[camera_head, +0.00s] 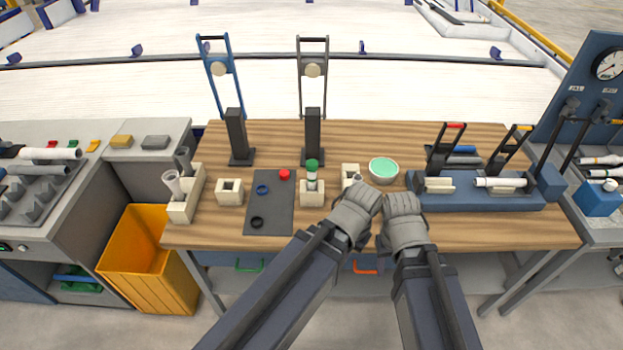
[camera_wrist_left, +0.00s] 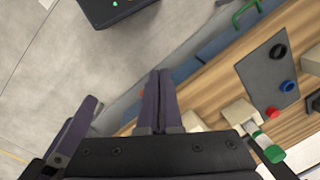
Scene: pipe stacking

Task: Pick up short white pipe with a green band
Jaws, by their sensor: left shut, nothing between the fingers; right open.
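The short white pipe with a green band (camera_head: 311,183) stands upright in a cream block (camera_head: 312,198) in the middle of the wooden table, with a dark green piece on its top. The pipe also shows at the lower right of the left wrist view (camera_wrist_left: 266,144). My left gripper (camera_head: 357,184) is to the right of the pipe and apart from it. Its fingers (camera_wrist_left: 159,76) are shut together and empty in the left wrist view. My right gripper (camera_head: 402,200) is open, further right near the table's front edge; its fingertips are hard to make out from above.
A grey mat (camera_head: 274,218) with blue and black rings and a red cap lies left of the pipe. A green-filled bowl (camera_head: 383,170) sits just beyond my grippers. Two dark posts (camera_head: 313,138) stand behind. A blue clamp fixture (camera_head: 463,200) is at right.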

